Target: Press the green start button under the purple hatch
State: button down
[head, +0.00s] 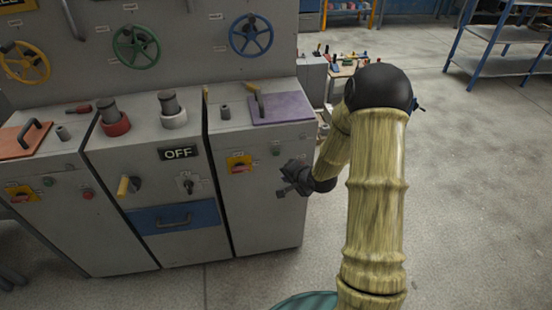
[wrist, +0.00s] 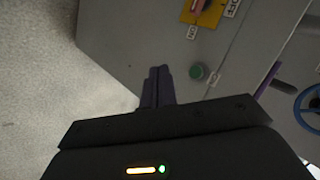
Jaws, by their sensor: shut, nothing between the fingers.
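The purple hatch (head: 283,108) lies flat and closed on top of the right cabinet, with a dark handle. Below it, on the cabinet's front, is the small green start button (head: 276,151). The round green button also shows in the wrist view (wrist: 197,71), just right of my fingertips. My gripper (head: 283,192) is shut and empty, in front of the right cabinet and lower than the button. In the wrist view its fingers (wrist: 157,73) are together, to the left of the button; whether they touch the panel I cannot tell.
A yellow plate with a red switch (head: 239,165) sits left of the button. The middle cabinet has an OFF sign (head: 178,153) and a blue drawer (head: 174,217). Coloured handwheels (head: 251,35) are on the back wall. Open floor (head: 460,200) lies to the right.

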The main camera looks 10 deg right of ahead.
aim_at(276, 153)
jog(key=shift+w+a+f+m+y, duration=0.15)
jog(key=shift+w+f+m+y, duration=0.15)
jog(key=shift+w+f+m, duration=0.15)
jog(key=w+p, duration=0.2)
jog(key=w, duration=0.6)
jog(key=shift+w, duration=0.25)
dwell(1.9)
jog(key=shift+w+p, duration=0.35)
jog(key=shift+w, duration=0.1)
